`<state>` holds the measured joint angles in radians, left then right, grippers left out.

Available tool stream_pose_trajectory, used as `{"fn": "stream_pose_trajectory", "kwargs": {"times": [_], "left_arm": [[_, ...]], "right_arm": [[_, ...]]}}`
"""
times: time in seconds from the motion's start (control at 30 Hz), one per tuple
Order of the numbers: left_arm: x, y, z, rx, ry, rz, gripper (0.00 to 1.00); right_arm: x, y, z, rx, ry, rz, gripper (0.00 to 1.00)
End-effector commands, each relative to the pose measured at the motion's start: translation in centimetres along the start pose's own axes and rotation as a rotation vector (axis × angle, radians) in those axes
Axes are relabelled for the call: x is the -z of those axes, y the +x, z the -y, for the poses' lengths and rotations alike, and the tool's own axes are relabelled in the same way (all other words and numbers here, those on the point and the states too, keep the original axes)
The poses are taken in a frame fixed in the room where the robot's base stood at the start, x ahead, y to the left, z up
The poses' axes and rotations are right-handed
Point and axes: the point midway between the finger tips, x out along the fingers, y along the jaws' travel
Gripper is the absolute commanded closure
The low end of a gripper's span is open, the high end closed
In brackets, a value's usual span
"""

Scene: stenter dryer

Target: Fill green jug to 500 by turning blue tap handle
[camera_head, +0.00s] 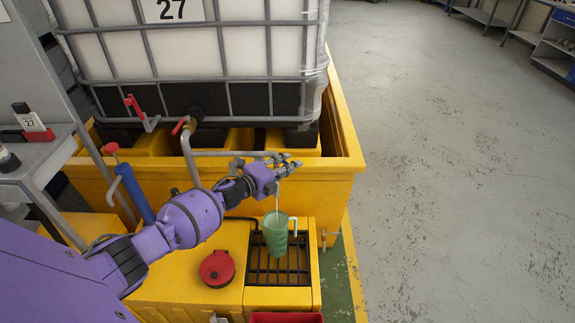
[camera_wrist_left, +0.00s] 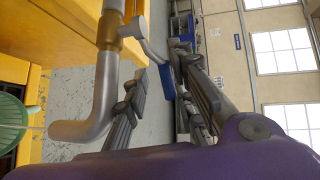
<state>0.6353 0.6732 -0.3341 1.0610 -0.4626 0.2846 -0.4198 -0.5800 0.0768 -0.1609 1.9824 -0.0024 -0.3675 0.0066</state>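The green jug (camera_head: 275,238) stands upright on a black grate in the yellow tray, handle to the right. Its fill level is not readable. It also shows in part at the left edge of the wrist view (camera_wrist_left: 12,122). A thin pale line runs above its mouth; I cannot tell if it is liquid or pipe. My left gripper (camera_head: 288,165) is at the tap end of the grey pipe (camera_head: 228,154). In the wrist view its fingers (camera_wrist_left: 163,68) are apart, with the blue tap handle (camera_wrist_left: 166,82) between them. Firm contact is not visible. My right gripper is not in view.
A white caged tank (camera_head: 190,45) marked 27 stands in a yellow bund (camera_head: 345,130) behind the tap. A red lid (camera_head: 217,268) lies left of the grate (camera_head: 262,297). A grey side table (camera_head: 40,155) is at left. Open floor (camera_head: 440,170) lies to the right.

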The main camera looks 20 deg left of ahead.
Motion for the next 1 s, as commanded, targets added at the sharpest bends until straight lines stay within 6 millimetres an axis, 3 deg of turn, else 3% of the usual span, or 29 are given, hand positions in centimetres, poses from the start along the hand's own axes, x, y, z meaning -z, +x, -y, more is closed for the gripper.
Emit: {"fn": "stream_pose_trajectory", "kwargs": {"times": [0.37, 0.57, 0.8, 1.0], "left_arm": [[-0.2, -0.4, 0.4, 0.005, 0.0, 0.002, 0.73], [-0.2, -3.5, 0.3, 0.004, 0.001, 0.001, 0.73], [-0.1, -8.7, 0.2, 0.003, 0.002, 0.001, 0.73], [0.0, -11.2, 0.3, 0.004, 0.0, 0.0, 0.73]], "right_arm": [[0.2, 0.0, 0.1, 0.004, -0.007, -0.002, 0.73], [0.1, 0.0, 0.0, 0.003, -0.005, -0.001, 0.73], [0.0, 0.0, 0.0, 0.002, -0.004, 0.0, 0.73], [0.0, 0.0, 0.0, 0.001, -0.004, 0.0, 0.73]]}}
